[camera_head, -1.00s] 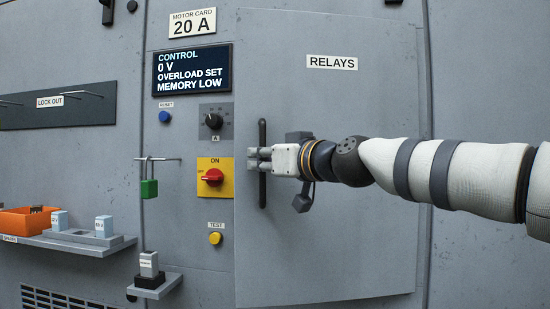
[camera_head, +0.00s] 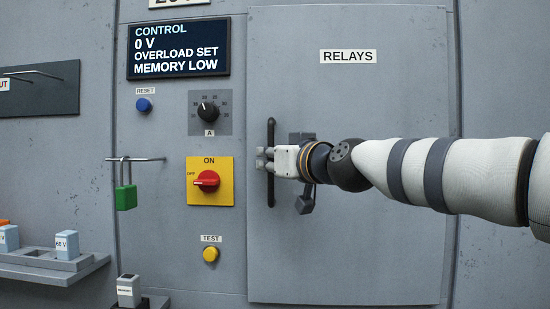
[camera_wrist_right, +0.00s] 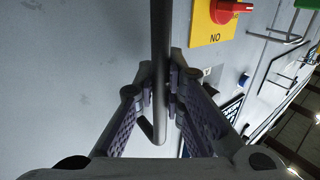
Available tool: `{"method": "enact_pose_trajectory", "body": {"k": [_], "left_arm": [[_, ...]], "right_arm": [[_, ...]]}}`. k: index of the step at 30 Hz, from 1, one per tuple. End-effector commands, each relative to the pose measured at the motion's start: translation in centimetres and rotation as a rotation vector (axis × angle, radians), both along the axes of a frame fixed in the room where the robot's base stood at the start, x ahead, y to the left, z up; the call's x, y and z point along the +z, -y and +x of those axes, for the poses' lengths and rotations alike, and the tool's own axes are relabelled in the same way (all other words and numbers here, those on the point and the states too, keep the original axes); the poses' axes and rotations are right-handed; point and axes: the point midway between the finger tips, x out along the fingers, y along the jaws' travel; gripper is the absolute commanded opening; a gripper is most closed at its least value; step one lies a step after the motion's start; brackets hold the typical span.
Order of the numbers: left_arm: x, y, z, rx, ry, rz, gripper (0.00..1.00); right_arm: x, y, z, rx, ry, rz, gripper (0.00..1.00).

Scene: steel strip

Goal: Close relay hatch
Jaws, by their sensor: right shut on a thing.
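The relay hatch (camera_head: 400,120) is the large grey door labelled RELAYS in the head view. It sits nearly flush with the cabinet front; I cannot tell whether its free left edge is fully seated. A dark upright bar handle (camera_head: 271,135) is on its left side. My right gripper (camera_head: 266,160) is shut on the middle of this handle. In the right wrist view, the handle (camera_wrist_right: 160,40) runs between the fingers of the right gripper (camera_wrist_right: 160,85). My left gripper is in neither view.
Left of the hatch are the red switch (camera_head: 206,181) on a yellow plate, a black dial (camera_head: 208,111), a blue button (camera_head: 144,105) and a yellow button (camera_head: 210,254). A green padlock (camera_head: 126,197) hangs on a rod. A shelf (camera_head: 40,272) with small blocks projects at lower left.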

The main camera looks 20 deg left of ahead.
Motion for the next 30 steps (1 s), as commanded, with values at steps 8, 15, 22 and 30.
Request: {"method": "enact_pose_trajectory", "body": {"k": [8, 15, 22, 30], "left_arm": [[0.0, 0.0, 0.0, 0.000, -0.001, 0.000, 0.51], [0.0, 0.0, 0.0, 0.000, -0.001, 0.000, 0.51], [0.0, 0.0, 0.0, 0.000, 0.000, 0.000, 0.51], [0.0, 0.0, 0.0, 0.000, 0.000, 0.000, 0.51]], "right_arm": [[-0.3, -0.1, 0.0, 0.001, -0.003, -0.004, 0.31], [-0.2, 0.0, 0.0, 0.001, -0.002, -0.002, 0.31], [0.0, 1.0, -0.9, 0.001, -0.001, -0.004, 0.31], [0.0, 5.4, -5.1, 0.000, -0.001, -0.001, 0.31]]}}
